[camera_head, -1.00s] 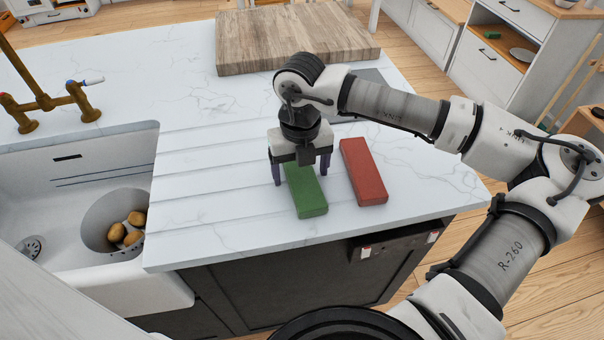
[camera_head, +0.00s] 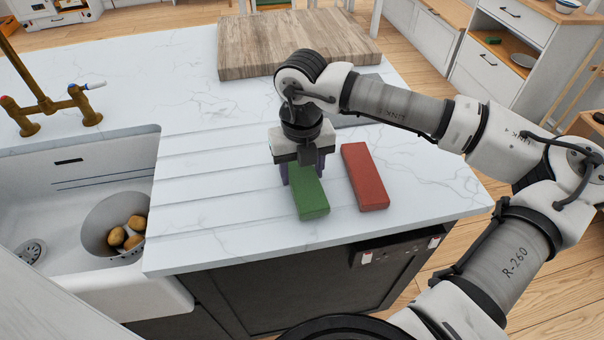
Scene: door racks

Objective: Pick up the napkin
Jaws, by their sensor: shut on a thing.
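A long green block-shaped piece (camera_head: 311,202) lies on the white countertop, and a similar red one (camera_head: 365,178) lies to its right. I cannot tell for sure which of them is the napkin; neither looks like loose cloth. My gripper (camera_head: 303,172) points down over the far end of the green piece and is shut on it, with one finger against each side. The gripper body hides that far end. The green piece still appears to rest on the counter. The red piece is apart from my gripper.
A white sink (camera_head: 70,215) with a colander (camera_head: 108,222) of several potatoes is at the left. A brass tap (camera_head: 45,105) stands behind it. A wooden board (camera_head: 290,42) lies at the back of the counter. The counter's front edge is close to the green piece.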

